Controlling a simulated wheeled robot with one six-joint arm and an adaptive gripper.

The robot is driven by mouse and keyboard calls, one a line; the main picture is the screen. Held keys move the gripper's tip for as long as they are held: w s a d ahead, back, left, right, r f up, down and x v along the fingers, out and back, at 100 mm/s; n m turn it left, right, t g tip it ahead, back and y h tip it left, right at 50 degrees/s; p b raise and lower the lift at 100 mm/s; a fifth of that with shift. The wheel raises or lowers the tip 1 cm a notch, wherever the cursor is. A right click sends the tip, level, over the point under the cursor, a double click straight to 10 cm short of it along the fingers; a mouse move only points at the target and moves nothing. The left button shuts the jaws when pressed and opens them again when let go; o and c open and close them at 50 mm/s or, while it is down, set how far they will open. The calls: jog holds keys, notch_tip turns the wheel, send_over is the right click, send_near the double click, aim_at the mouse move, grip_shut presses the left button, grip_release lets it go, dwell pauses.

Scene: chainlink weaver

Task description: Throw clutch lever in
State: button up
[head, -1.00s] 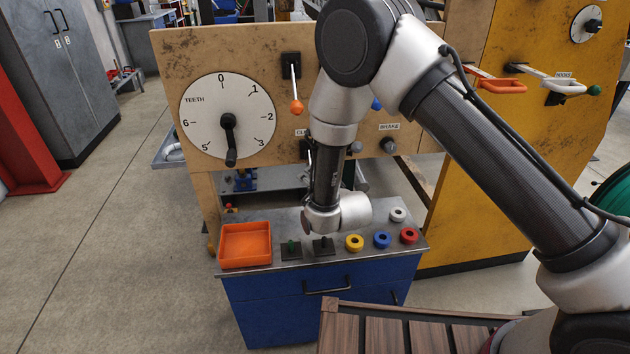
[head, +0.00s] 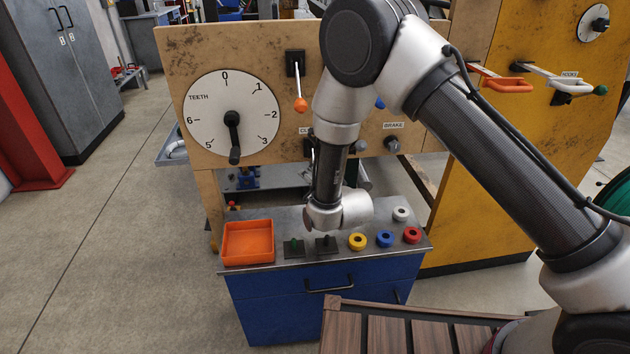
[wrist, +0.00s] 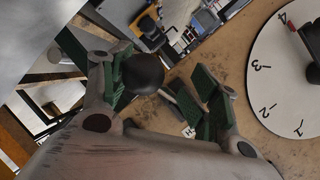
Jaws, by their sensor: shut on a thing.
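The clutch lever is mostly hidden behind my arm in the head view. Only part of a label starting "CL" (head: 305,131) shows on the tan board, with a dark mount (head: 308,149) below it. In the wrist view a black ball knob (wrist: 143,73), apparently the lever's, sits between the green-padded fingers of my gripper (wrist: 160,78), close against the left finger. My gripper is shut on this knob, though a gap shows on the right side in this view. The fingers are hidden in the head view.
A round TEETH dial (head: 233,113) and an orange-knobbed lever (head: 300,104) are on the board, left of my arm. A BRAKE label (head: 393,125) is to the right. Below, a blue cabinet (head: 290,308) carries an orange tray (head: 248,242) and several coloured rings.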

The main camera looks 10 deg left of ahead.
jog(key=shift+d+f, duration=0.2)
jog(key=shift+d, duration=0.05)
jog(key=shift+s+d, duration=0.15)
jog(key=shift+s, duration=0.2)
jog(key=shift+c, duration=0.6)
jog(key=v, duration=1.1)
jog(key=shift+r, duration=0.35)
